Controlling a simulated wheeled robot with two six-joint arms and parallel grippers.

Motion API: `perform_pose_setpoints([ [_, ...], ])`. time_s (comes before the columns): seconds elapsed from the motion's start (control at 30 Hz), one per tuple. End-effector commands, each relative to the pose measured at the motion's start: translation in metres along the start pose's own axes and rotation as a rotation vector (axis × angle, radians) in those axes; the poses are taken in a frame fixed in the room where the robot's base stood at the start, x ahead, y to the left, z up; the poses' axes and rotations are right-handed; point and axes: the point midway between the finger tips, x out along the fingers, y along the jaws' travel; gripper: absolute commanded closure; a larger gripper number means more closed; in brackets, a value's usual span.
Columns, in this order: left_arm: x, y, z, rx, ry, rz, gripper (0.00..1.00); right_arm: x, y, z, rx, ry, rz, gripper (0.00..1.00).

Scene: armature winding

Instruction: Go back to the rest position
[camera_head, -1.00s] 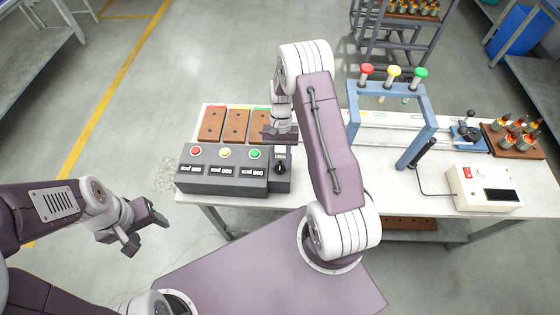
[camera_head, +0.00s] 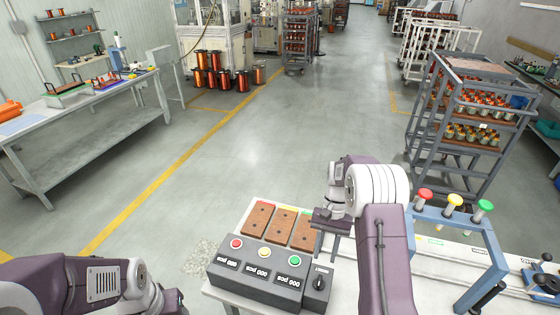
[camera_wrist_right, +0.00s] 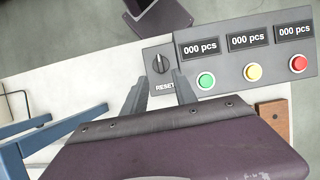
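My right gripper (camera_head: 326,243) hangs over the white bench, just behind the grey control box (camera_head: 258,275). In the right wrist view its two fingers (camera_wrist_right: 159,82) stand apart with nothing held between them. The black RESET knob (camera_wrist_right: 160,63) on the box lies just beyond the fingertips in that view; I cannot tell the height gap. My left arm (camera_head: 75,285) is at the bottom left. Its gripper (camera_head: 166,302) is mostly cut off by the frame edge, so its fingers do not show clearly.
Three brown blocks (camera_head: 283,224) lie behind the control box. A blue frame (camera_head: 478,240) with red, yellow and green knobs stands right of my right arm. A loaded rack (camera_head: 462,125) stands behind it. The floor (camera_head: 270,140) beyond the bench is clear.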

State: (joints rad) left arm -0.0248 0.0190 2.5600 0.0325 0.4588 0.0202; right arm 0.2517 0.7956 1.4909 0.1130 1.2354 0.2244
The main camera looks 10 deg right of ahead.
Motion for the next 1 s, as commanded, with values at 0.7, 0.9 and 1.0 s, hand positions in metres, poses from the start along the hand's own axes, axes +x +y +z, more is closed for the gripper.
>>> perform_pose_setpoints([
  [0.7, 0.014, 0.0, 0.002, 0.0, 0.0, 0.0, 0.4, 0.038, 0.007, 0.15, -0.479, 0.416, 0.066, 0.66],
  [0.9, 0.014, 0.0, 0.001, 0.0, 0.0, 0.0, 0.4, 0.032, -0.001, 0.137, -0.517, 0.482, 0.056, 0.66],
  [1.0, 0.014, 0.0, 0.001, 0.0, 0.0, 0.0, 0.4, 0.032, -0.001, 0.137, -0.517, 0.482, 0.056, 0.66],
])
